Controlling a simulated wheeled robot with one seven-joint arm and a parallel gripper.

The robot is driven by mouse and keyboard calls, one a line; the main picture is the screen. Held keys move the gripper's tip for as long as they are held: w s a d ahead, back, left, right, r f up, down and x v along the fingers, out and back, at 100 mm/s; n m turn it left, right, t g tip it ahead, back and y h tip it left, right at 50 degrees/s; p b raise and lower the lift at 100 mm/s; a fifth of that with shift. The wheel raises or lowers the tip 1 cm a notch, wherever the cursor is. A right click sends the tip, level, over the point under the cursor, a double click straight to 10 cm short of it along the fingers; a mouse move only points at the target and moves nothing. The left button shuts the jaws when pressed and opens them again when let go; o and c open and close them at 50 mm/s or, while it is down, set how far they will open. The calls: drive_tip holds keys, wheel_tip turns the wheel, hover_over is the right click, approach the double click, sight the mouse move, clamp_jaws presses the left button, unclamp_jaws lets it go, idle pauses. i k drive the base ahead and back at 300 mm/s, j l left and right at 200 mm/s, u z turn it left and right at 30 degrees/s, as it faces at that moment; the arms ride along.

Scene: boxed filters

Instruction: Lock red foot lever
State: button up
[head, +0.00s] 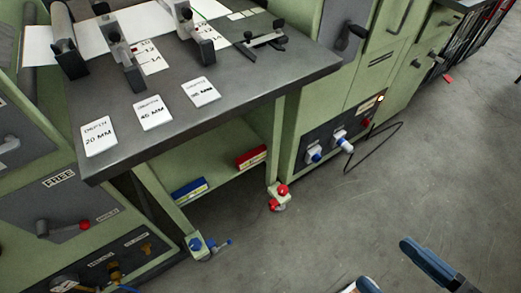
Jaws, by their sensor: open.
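The red foot lever (275,202) is at the foot of the table's right front leg, low over the floor. A red round cap sits just above it on a pale foot block. Whether the lever is up or down is too small to tell. My gripper (388,264) is at the lower right, with its blue fingers apart and nothing visible between them. It is to the right of the red lever and well apart from it, and partly cut off by the bottom edge.
A blue foot lever (222,243) juts from the left front leg. The grey-topped table (240,92) overhangs the feet and carries depth cards. Red and blue boxes lie on its lower shelf. A cabinet with blue-ended fittings and a black cable stands behind. Floor at right is clear.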

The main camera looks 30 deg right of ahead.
sight(272, 208)
drive_tip(key=k+l, duration=0.15)
drive_tip(key=l, duration=0.2)
drive_tip(key=k+l, duration=0.15)
drive_tip(key=l, duration=0.2)
drive_tip(key=k, duration=0.35)
drive_tip(key=i+l+u, duration=0.75)
drive_tip(key=l+u, duration=0.15)
drive_tip(key=i+l+u, duration=0.3)
drive_tip(key=l, duration=0.25)
drive_tip(key=k+j, duration=0.05)
drive_tip(key=k, duration=0.05)
